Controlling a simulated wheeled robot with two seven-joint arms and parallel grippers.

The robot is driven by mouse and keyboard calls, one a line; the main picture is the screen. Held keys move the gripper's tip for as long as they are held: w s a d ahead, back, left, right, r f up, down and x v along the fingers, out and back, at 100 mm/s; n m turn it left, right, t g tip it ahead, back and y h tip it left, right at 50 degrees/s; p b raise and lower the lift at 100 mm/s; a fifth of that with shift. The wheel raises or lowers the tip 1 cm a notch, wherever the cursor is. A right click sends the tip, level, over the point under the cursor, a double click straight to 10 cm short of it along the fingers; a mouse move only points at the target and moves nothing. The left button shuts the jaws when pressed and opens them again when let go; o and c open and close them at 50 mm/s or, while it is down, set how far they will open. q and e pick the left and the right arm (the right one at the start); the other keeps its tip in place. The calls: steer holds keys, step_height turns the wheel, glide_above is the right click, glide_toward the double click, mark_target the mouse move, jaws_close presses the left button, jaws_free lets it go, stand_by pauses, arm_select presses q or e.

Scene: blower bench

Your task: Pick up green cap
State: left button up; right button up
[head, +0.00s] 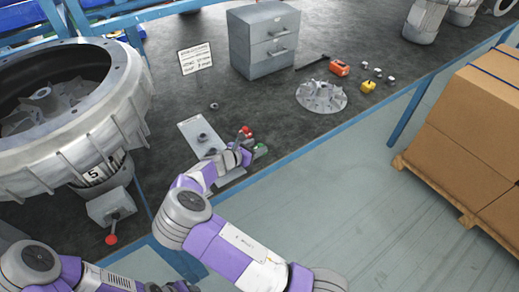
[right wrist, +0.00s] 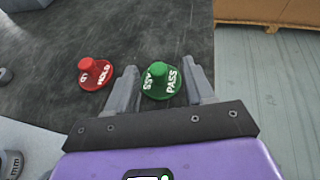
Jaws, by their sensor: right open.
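The green cap (right wrist: 161,82), a round disc with a raised knob and "PASS" lettering, lies on the dark bench top. In the right wrist view it sits between the two fingers of my right gripper (right wrist: 162,88), which is open, with gaps on both sides. In the head view the green cap (head: 261,150) shows just beyond my right gripper (head: 247,154), near the bench's front edge. A red cap (right wrist: 96,74) marked "HOLD" lies left of the left finger; it also shows in the head view (head: 246,131). My left gripper is not visible; only arm links show.
A pale plate (head: 190,128) with a dark part lies left of the caps. A grey drawer cabinet (head: 264,40) stands behind. A large round housing (head: 125,100) fills the left.

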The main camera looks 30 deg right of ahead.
mark_target(260, 145)
steer(key=shift+w+d+f+b, duration=0.3)
steer(key=shift+d+f, duration=0.2)
steer(key=shift+d, duration=0.1)
steer(key=shift+w+d+f+b, duration=0.15)
steer(key=shift+w+d+f, duration=0.1)
steer(key=shift+d+f, duration=0.25)
steer(key=shift+w+d, duration=0.15)
steer(key=shift+d, duration=0.35)
jaws_close()
